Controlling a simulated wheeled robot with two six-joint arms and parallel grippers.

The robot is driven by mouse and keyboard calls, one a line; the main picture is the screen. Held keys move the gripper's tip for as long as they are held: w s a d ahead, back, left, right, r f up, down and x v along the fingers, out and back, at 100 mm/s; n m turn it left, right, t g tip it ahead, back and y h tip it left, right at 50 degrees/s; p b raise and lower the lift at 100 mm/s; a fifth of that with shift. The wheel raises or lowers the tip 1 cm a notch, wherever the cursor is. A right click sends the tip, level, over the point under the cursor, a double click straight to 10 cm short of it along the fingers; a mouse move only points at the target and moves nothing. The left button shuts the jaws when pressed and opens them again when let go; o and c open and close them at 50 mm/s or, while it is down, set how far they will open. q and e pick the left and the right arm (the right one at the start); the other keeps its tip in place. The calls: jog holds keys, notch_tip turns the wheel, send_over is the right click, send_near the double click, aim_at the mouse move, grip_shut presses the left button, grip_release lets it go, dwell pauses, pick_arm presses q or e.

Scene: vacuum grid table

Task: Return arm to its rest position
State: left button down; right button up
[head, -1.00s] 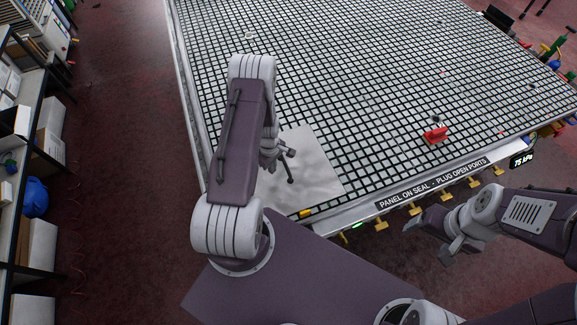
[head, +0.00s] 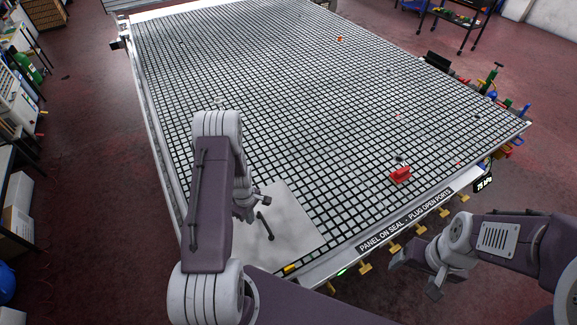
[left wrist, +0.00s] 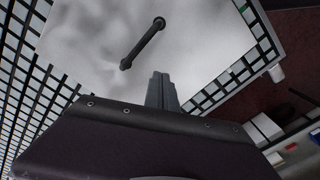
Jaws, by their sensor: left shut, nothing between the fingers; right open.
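My left arm reaches from the bottom left over the near left part of the grid table (head: 330,190). My left gripper (head: 254,209) is above the pale panel (head: 285,235) lying at the table's near corner. In the left wrist view its fingers (left wrist: 161,90) are together with nothing between them. The panel (left wrist: 200,40) carries a dark bar handle (left wrist: 143,43), which lies apart from the fingers; it also shows in the head view (head: 265,226). My right gripper (head: 416,268) is open and empty, off the table's front edge at the lower right.
A red block (head: 400,174) sits on the grid near the front edge. A yellow piece (head: 291,267) lies at the panel's near edge. Several brass valves (head: 394,248) stick out under the front rail. A shelf (head: 15,170) stands at far left, with open floor between.

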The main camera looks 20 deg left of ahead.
pick_arm(q)
jog(key=shift+m+t+y, duration=0.3)
jog(key=shift+m+t, duration=0.3)
jog(key=shift+t, duration=0.3)
jog(key=w+b, duration=0.2)
jog(key=w+d+b, duration=0.1)
jog(key=w, duration=0.1)
jog(key=w+b, duration=0.2)
jog(key=shift+w+d+r+b, duration=0.1)
jog(key=shift+d+r+b, duration=0.15)
jog(key=shift+d+b, duration=0.15)
jog(key=d+r+m+t+b, duration=0.2)
jog(key=d+r+m+b, duration=0.2)
jog(key=d+r+b, duration=0.4)
jog(key=s+d+m+g+b, duration=0.1)
jog(key=s+d+m, duration=0.1)
jog(key=s+m, duration=0.3)
jog(key=s+d+f+m+g+b, duration=0.1)
jog(key=s+d+m, duration=0.2)
jog(key=s, duration=0.7)
jog(key=m, duration=0.2)
jog(key=shift+f+m+g+h+b, duration=0.3)
jog(key=shift+m+h+b, duration=0.1)
jog(key=shift+s, duration=0.2)
